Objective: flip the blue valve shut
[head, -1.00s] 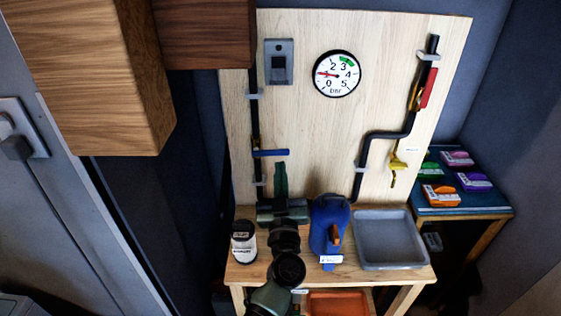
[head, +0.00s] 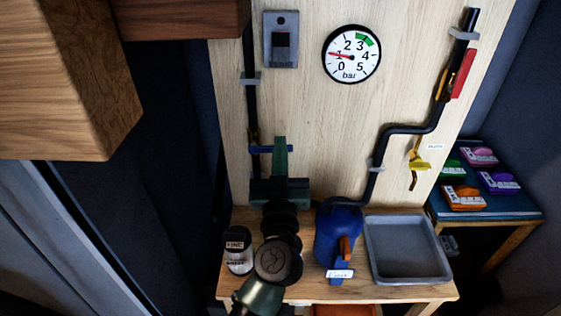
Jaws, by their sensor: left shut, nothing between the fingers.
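The blue valve handle (head: 257,149) is on the black vertical pipe at the left of the wooden board. It lies roughly level, across the pipe, and reaches to the right. My left gripper (head: 280,143) is shut and empty, its fingers pointing up the picture. The fingers overlap the handle's right part and hide some of it. I cannot tell whether they touch it. My right gripper is not in view.
A pressure gauge (head: 351,54) and a grey switch box (head: 281,40) are on the board. A labelled can (head: 238,250), a blue jug (head: 337,232) and a grey tray (head: 373,262) stand on the bench.

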